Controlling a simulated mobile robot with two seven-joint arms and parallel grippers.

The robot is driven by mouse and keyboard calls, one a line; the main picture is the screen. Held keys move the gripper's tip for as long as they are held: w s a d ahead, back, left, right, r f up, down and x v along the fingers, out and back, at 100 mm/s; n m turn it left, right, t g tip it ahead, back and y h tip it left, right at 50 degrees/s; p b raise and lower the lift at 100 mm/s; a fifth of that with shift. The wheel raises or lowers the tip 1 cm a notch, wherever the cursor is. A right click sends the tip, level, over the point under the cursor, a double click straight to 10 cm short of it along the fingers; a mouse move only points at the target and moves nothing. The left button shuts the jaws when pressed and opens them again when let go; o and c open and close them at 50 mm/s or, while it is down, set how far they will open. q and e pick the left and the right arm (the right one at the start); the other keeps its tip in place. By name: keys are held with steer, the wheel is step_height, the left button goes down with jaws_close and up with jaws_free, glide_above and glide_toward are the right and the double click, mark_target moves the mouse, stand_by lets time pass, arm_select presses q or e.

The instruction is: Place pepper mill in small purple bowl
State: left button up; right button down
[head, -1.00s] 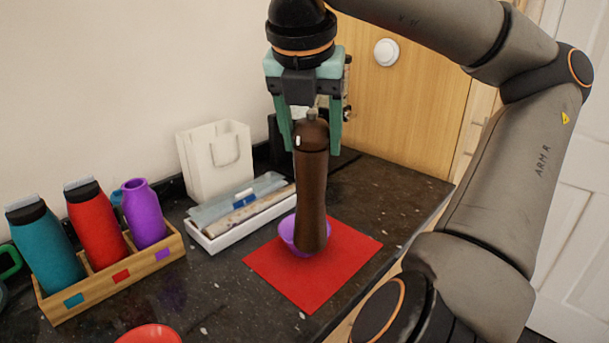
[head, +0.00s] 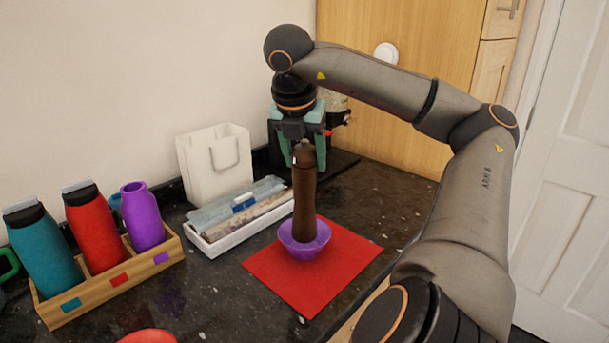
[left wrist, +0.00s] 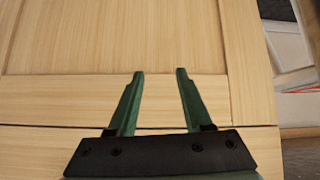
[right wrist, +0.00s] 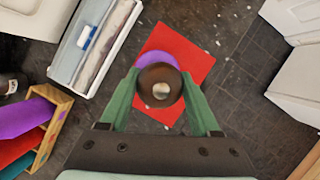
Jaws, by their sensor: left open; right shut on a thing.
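The brown pepper mill (head: 304,195) is upright in the head view, its lower end over or inside the small purple bowl (head: 304,243). Whether its base touches the bowl's floor is hidden. My right gripper (head: 304,158) points down and is shut on the mill near its top. In the right wrist view the mill's dark top with a metal knob (right wrist: 161,90) is between the fingers, and the purple bowl (right wrist: 157,58) shows partly behind it. My left gripper (left wrist: 160,72) is open and empty in front of light wood panels.
The bowl stands on a red mat (head: 335,265). To the left are a wooden rack (head: 110,280) with several bottles, a white tray (head: 215,243) and a white bag (head: 213,165). A red dish edge (head: 148,337) shows at the bottom. The counter right of the mat is clear.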

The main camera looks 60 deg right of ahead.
mark_target(305, 174)
steer(key=x, duration=0.1)
steer(key=b+x, duration=0.1)
steer(key=x, duration=0.1)
steer(key=shift+a+f, duration=0.3)
steer(key=shift+f, duration=0.35)
steer(key=shift+c, duration=0.6)
jaws_free()
arm_select(q)
steer(key=shift+w+d+f, duration=0.2)
steer(key=shift+w+d, duration=0.2)
steer(key=shift+r, duration=0.1)
